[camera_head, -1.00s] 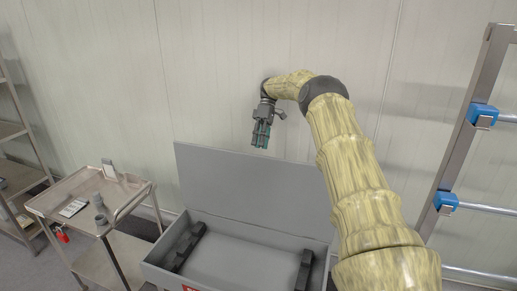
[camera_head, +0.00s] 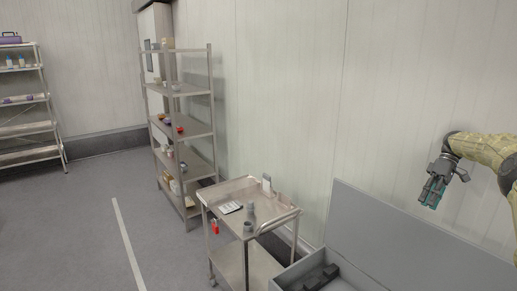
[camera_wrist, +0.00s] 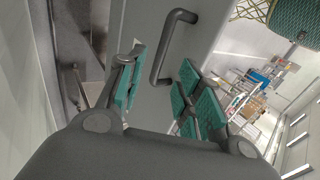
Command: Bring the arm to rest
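My arm reaches in from the right edge of the head view. My gripper (camera_head: 432,194) hangs pointing down in front of the pale wall, above the raised grey lid of a box, apart from it. In the wrist view my gripper (camera_wrist: 158,88) has its green-padded fingers spread apart with nothing between them. A dark grey bar handle (camera_wrist: 174,45) shows beyond the fingers, on a grey panel; I cannot tell how far off it is.
The open grey box (camera_head: 290,277) with its upright lid (camera_head: 385,235) stands at the lower right. A steel trolley (camera_head: 222,191) with small items stands left of it. A shelving rack (camera_head: 197,132) is behind, another rack (camera_head: 30,154) far left. Floor at left is clear.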

